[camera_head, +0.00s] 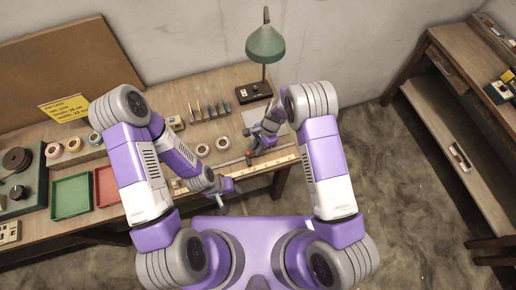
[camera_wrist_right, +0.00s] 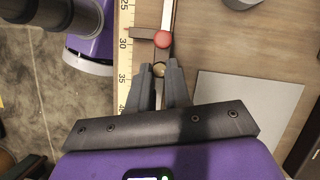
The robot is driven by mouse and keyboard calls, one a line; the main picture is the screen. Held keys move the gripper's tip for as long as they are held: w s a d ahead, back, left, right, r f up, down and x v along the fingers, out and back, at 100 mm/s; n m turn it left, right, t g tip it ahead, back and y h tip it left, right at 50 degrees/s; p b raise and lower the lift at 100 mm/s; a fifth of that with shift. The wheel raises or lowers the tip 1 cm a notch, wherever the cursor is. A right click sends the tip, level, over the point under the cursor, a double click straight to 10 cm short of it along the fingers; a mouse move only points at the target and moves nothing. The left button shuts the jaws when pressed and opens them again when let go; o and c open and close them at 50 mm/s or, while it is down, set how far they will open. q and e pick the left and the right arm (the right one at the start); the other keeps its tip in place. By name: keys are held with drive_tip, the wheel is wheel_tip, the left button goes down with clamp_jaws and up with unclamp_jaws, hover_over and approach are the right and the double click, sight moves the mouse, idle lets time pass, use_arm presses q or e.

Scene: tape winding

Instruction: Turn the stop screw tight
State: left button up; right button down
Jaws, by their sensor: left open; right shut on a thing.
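The fingers hide most of the knob's sides. A dark stop bar (camera_wrist_right: 143,33) lies across by the yellow scale (camera_wrist_right: 125,55), just beyond the screw. In the head view my right gripper (camera_head: 250,156) is low over the bench front. My left gripper (camera_head: 231,189) is open at the bench's front edge, left of it.
A grey sheet (camera_wrist_right: 236,108) lies on the bench right of the right gripper. Tape rolls (camera_head: 222,143), a green lamp (camera_head: 265,46), a green tray (camera_head: 71,195) and a red tray (camera_head: 105,187) stand on the bench. Shelving (camera_head: 440,110) stands at the right.

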idle(0.3)
drive_tip(key=c, duration=1.1)
unclamp_jaws()
drive_tip(key=shift+r, duration=0.1)
drive_tip(key=v, duration=0.7)
drive_tip(key=shift+w+r, duration=0.1)
drive_tip(key=shift+r, duration=0.15)
drive_tip(key=shift+f, duration=0.1)
